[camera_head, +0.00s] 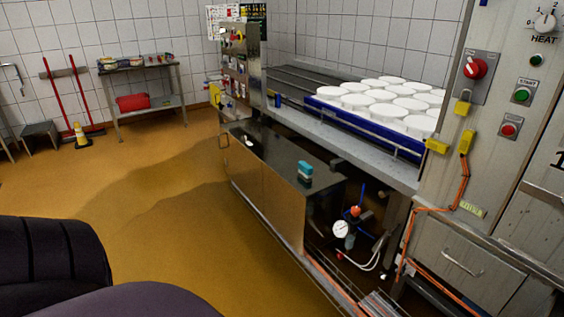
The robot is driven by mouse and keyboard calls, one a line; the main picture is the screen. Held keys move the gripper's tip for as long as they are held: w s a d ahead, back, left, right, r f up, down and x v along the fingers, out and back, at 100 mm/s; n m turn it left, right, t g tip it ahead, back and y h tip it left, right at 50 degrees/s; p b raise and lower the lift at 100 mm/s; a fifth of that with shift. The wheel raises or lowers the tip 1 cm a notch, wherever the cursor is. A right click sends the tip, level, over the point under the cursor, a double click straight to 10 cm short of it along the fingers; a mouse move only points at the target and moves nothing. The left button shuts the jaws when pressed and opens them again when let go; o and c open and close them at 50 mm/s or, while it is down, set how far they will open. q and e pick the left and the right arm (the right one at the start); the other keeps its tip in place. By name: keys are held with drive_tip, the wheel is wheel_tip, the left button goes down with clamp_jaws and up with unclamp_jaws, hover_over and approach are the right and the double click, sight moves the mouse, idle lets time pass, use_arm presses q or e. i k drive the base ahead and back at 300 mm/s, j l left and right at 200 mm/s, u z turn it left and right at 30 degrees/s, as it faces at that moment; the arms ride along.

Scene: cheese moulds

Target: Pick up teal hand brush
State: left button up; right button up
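The teal hand brush (305,169) lies on the dark flat top of a low steel cabinet (280,150), close to the cabinet top's front right corner. Neither of my grippers is in view. Dark rounded parts, which appear to be mine, fill the lower left corner, well apart from the brush.
White round cheese moulds (387,92) stand on a blue-edged conveyor (365,124) behind the cabinet. A gauge (341,229) with pipes and hoses sits right of it. A control cabinet (450,190) rises at the right. The ochre floor (175,200) left of the cabinet is clear.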

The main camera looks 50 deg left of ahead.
sight(306, 170)
drive_tip(key=j+u, duration=0.1)
drive_tip(key=u, duration=0.35)
drive_tip(key=k+j+u, duration=0.1)
drive_tip(key=u, duration=0.3)
drive_tip(key=j+u, duration=0.1)
drive_tip(key=u, duration=0.35)
drive_tip(key=z, duration=1.65)
drive_tip(key=u, duration=1.65)
drive_tip(key=i+j+z, duration=0.15)
drive_tip(key=i, duration=0.3)
drive_tip(key=i+j+z, duration=0.2)
drive_tip(key=i, duration=0.25)
